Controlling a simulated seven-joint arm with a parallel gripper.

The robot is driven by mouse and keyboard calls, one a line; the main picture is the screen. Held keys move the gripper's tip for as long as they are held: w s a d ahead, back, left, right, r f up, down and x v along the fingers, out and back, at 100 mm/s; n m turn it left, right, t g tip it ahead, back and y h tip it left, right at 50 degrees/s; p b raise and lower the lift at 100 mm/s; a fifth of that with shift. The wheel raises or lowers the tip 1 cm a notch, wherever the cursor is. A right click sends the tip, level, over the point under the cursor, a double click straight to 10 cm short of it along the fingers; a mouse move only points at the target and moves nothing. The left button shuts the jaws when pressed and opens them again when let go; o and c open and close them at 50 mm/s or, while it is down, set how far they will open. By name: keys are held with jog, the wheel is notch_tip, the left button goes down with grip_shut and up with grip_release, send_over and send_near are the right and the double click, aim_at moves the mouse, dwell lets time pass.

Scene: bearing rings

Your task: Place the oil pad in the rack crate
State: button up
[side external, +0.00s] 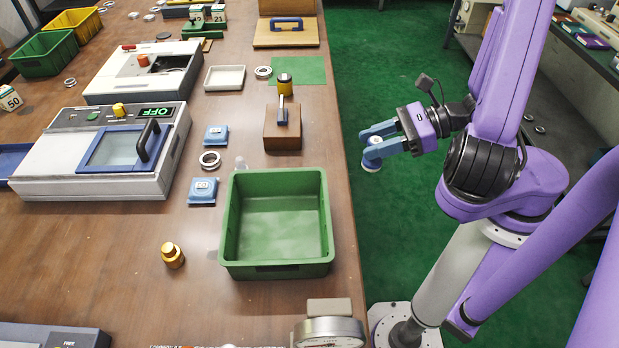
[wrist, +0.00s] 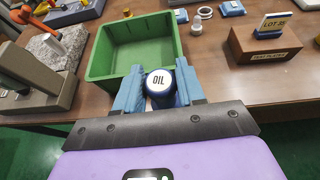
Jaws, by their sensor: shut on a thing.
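My gripper (side external: 368,147) is shut on the oil pad (wrist: 159,83), a small round piece with a white top marked OIL and a blue body. In the wrist view the pad sits between the two blue fingers. My gripper hangs in the air over the green floor, right of the table edge and off the table. The rack crate (side external: 278,271) is an open green box on the table, left of my gripper. It looks empty. It also shows in the wrist view (wrist: 107,82), beyond the fingers.
A dial gauge (side external: 328,331) stands in front.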

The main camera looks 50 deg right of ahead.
jog(key=s+a+n+g+y, duration=0.2)
jog(key=a+n+g+y, duration=0.1)
jog(key=a+n+g, duration=0.85)
jog(key=n+g+h, duration=0.2)
jog(key=n+g, duration=0.3)
jog(key=g, duration=0.1)
send_over(279, 252)
notch_tip(279, 252, down, 9)
jog(key=shift+f, duration=0.1)
jog(key=shift+f+t, duration=0.25)
jog(key=shift+f, duration=1.2)
jog(key=shift+f, duration=0.15)
